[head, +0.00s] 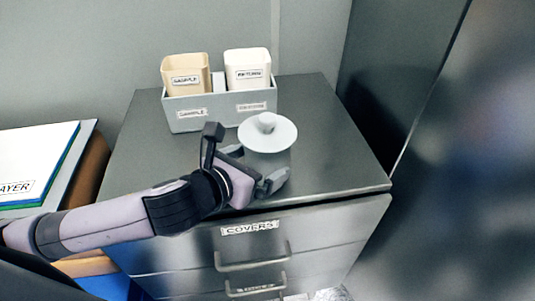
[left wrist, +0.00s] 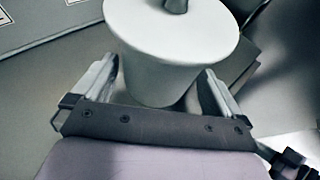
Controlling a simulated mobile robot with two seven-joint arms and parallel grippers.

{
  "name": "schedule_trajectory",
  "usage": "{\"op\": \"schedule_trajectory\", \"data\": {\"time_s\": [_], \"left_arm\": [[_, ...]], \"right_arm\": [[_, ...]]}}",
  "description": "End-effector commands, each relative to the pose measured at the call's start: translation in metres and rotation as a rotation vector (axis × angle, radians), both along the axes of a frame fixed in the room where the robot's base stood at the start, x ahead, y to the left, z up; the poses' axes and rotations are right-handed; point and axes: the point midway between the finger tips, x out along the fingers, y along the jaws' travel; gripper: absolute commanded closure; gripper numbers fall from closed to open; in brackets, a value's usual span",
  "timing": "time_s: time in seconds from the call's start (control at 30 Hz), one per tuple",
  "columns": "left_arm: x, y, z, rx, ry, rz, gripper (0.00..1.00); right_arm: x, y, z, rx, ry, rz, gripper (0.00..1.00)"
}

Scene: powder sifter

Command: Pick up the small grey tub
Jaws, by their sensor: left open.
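The small grey tub (head: 268,136) stands upright on the cabinet top, with a round, wide, pale lid and a knob on it. In the left wrist view the tub (left wrist: 165,75) fills the upper middle, its knob cut off by the top edge. My left gripper (head: 243,160) is open at the near side of the tub. In the left wrist view its two fingers (left wrist: 160,85) lie to either side of the tub's lower body, with gaps visible. The arm hides part of the tub's base in the head view. My right gripper is not in view.
A grey holder (head: 190,122) behind the tub carries a tan cup (head: 185,72) and a white cup (head: 247,66), both labelled. The cabinet top (head: 335,150) is clear to the right. Drawers marked COVERS (head: 250,228) are below; a stack of folders (head: 40,160) lies at left.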

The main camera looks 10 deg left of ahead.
Motion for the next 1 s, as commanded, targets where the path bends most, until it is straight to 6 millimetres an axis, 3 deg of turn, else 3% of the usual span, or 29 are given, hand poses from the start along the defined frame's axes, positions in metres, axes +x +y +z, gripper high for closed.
{"op": "schedule_trajectory", "data": {"time_s": [0.13, 0.4, 0.53, 0.57, 1.0], "left_arm": [[0.01, -0.005, -0.005, -0.002, 0.0, -0.001, 0.0], [0.012, -0.005, -0.005, -0.001, 0.0, -0.002, 0.0], [0.012, -0.005, -0.006, 0.0, 0.0, -0.001, 0.42], [0.012, -0.005, -0.006, 0.0, 0.0, -0.001, 0.45], [0.012, -0.005, 0.007, -0.001, -0.005, 0.0, 0.45]], "right_arm": [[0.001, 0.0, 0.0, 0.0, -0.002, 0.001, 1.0], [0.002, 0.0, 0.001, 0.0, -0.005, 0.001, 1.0], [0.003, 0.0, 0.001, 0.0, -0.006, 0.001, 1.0], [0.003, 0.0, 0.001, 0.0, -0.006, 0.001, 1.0], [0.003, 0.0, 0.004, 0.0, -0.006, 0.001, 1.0]]}}
